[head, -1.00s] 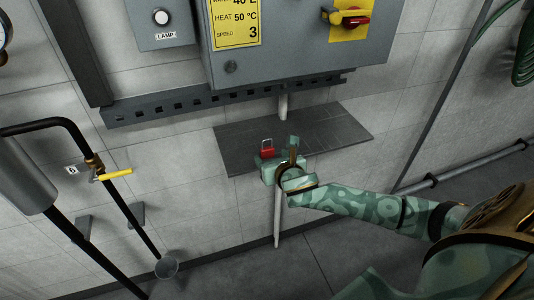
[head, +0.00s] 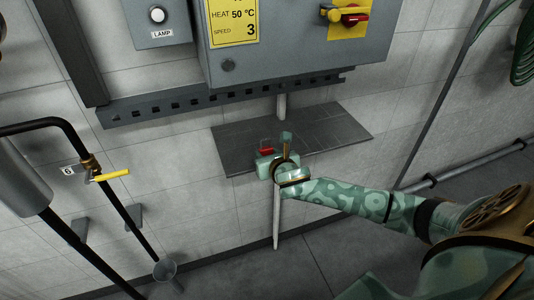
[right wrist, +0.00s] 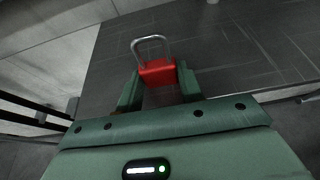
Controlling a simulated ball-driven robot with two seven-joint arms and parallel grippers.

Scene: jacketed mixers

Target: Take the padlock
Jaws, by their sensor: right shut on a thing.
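The red padlock (head: 267,151) with a grey metal shackle is at the front part of the dark shelf (head: 330,130). In the right wrist view the padlock (right wrist: 158,71) sits between my two green fingers, its shackle pointing away toward the wall. My right gripper (right wrist: 160,78) is shut on the padlock's body. In the head view my right gripper (head: 270,157) hides the lower part of the padlock. I cannot tell whether the padlock still touches the shelf. My left gripper is not in view.
Above the shelf hangs a grey control cabinet (head: 290,50) with a red and yellow switch (head: 350,17), and a slotted rail (head: 220,97) runs below it. At the left are black pipes with a yellow-handled valve (head: 112,175). The shelf's right part is clear.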

